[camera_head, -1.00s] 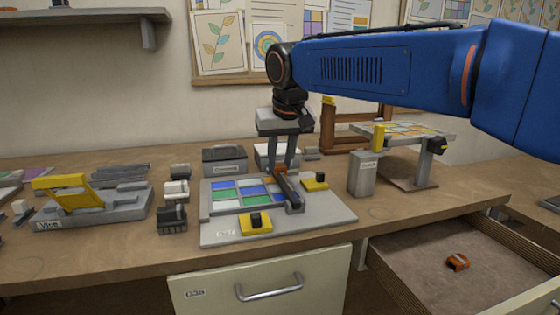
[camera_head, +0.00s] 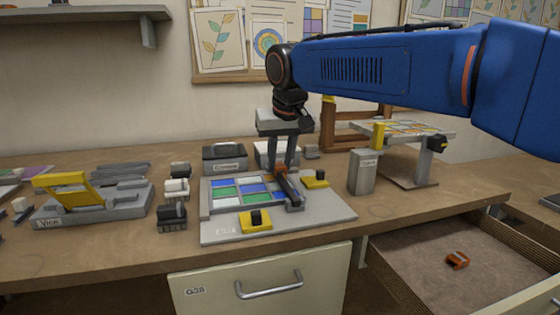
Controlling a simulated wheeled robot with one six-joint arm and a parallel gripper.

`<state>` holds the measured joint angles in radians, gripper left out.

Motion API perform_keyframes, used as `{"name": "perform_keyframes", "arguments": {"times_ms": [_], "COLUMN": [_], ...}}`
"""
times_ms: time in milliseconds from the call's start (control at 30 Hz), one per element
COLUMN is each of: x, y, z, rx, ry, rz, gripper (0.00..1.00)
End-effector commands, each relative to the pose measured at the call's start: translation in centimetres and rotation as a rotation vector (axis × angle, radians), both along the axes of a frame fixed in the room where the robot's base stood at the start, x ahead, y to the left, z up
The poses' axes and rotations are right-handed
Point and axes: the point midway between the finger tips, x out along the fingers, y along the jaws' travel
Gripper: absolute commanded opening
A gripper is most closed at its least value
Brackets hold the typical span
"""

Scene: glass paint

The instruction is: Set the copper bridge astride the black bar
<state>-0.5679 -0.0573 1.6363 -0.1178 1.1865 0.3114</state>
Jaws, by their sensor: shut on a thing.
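My gripper (camera_head: 281,164) points straight down over the glass panel and is shut on a small copper piece, the copper bridge (camera_head: 281,170). The bridge is at the far end of the black bar (camera_head: 289,187), which lies slantwise along the right side of the panel. The fingers partly hide the bridge, and I cannot tell whether it rests astride the bar or is just above it. A second copper piece (camera_head: 457,260) lies in the open drawer at the lower right.
The panel of blue, green and white glass (camera_head: 225,193) sits on a grey board (camera_head: 325,218) with yellow clamps (camera_head: 255,221) (camera_head: 314,180). A grey box (camera_head: 362,173) and raised stand (camera_head: 423,165) are to the right.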

Motion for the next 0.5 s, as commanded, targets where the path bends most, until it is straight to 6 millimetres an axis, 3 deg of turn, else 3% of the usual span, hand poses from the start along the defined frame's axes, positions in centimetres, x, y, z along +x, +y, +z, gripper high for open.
{"name": "perform_keyframes", "arguments": {"times_ms": [500], "x": [0.0], "y": [0.0], "z": [-1.3], "rx": [0.000], "ry": [0.000], "rz": [0.000], "gripper": [0.02]}}
